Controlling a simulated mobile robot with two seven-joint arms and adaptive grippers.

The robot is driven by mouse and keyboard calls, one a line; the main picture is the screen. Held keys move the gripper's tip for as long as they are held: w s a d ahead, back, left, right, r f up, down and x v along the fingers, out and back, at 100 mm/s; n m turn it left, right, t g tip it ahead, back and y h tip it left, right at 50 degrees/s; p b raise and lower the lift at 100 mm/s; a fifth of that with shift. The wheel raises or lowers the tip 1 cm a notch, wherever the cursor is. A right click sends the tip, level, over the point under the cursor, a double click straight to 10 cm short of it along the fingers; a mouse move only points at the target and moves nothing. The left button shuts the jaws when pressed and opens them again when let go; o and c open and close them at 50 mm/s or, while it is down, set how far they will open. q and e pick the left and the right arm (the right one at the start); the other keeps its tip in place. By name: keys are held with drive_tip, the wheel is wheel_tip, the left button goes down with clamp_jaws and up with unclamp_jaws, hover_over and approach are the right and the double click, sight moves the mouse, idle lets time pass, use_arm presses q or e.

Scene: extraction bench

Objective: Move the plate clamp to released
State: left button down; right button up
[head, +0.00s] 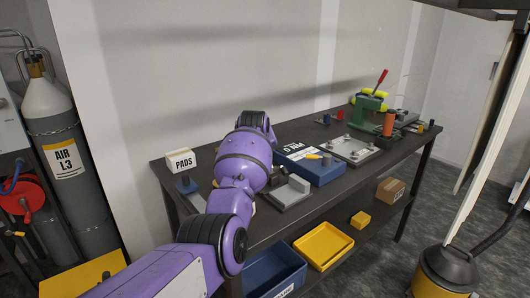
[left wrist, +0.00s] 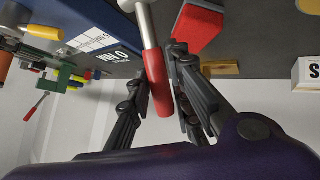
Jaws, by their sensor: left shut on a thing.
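A red-handled lever (left wrist: 157,82) on a pale metal rod shows in the left wrist view; I take it as the plate clamp's handle. My left gripper (left wrist: 162,74) has its black fingers on both sides of the red grip and is shut on it. The clamp's base is out of that view. In the head view my purple left arm hides the fingers and the lever. A grey plate with an upright block (head: 290,195) lies just right of the arm, and I cannot tell whether the lever belongs to it. My right gripper is in neither view.
A blue case (head: 318,170), a metal plate fixture (head: 350,149) and a green device with a raised red lever (head: 368,112) stand right along the bench. A PADS box (head: 181,161) is left of the arm. In the left wrist view a red block (left wrist: 197,32) lies close by the fingers.

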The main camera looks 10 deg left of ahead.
use_arm(q)
drive_tip(key=shift+w+a+f+n+g+h+b, duration=0.15)
drive_tip(key=shift+f+g+h+b, duration=0.05)
drive_tip(key=shift+f+g+h, duration=0.15)
drive_tip(key=shift+w+a+f+n+g+h+b, duration=0.15)
drive_tip(key=shift+f+g+h, duration=0.1)
drive_tip(key=shift+f, duration=0.1)
drive_tip(key=c, duration=1.6)
unclamp_jaws()
drive_tip(key=shift+o, duration=0.2)
drive_tip(key=shift+r, duration=0.2)
drive_tip(key=shift+s+a+r, duration=0.1)
drive_tip(key=shift+s+r, duration=0.2)
drive_tip(key=shift+r, duration=0.1)
drive_tip(key=v, duration=1)
drive_tip(key=shift+s+r, duration=0.2)
drive_tip(key=shift+s, duration=0.15)
